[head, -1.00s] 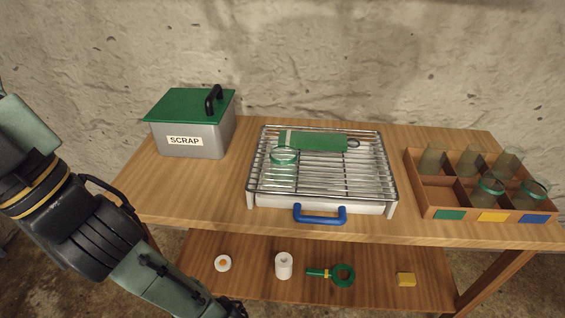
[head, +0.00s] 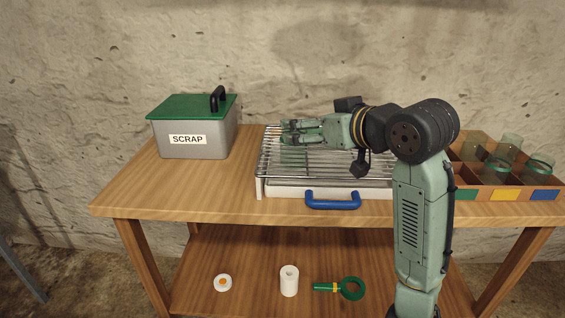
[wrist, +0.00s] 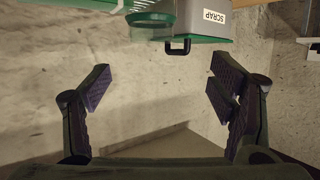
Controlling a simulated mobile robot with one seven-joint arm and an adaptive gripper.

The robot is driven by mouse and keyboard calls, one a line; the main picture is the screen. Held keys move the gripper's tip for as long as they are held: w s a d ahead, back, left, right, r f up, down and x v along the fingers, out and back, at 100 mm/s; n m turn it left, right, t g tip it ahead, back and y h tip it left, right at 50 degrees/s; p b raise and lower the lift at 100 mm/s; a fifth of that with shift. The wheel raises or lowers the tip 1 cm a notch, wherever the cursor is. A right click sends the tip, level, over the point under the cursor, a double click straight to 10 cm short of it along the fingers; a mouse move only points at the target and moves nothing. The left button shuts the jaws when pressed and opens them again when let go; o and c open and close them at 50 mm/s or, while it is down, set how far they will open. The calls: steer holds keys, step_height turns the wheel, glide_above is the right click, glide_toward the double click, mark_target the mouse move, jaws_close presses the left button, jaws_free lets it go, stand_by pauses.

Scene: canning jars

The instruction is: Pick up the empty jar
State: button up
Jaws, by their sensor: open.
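A clear glass jar with a green rim (head: 293,158) stands on the wire rack (head: 330,165), partly hidden by my gripper in the head view. No contents can be made out in it. The jar also shows at the top of the wrist view (wrist: 150,30), cut off by the frame edge. My gripper (head: 286,132) reaches left over the rack, close to the jar's top. In the wrist view my gripper (wrist: 160,88) has its fingers spread wide with nothing between them. The jar shows beyond the fingertips there. Contact cannot be told.
A grey SCRAP box (head: 195,145) with a green lid stands left of the rack. A wooden crate (head: 507,180) with several glass jars is at the right, partly behind my arm. A blue handle (head: 333,201) fronts the rack.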

mark_target(302, 132)
steer(key=shift+h, duration=0.3)
steer(key=w+f, duration=0.3)
steer(key=shift+w+a+f+p, duration=0.1)
steer(key=shift+w+a+p, duration=0.05)
steer(key=shift+a+p, duration=0.15)
steer(key=shift+p+x, duration=0.65)
steer(key=shift+x, duration=2.1)
steer(key=shift+a+f, duration=0.1)
steer(key=shift+f, duration=0.1)
steer(key=shift+c, duration=0.2)
steer(key=c, duration=1.3)
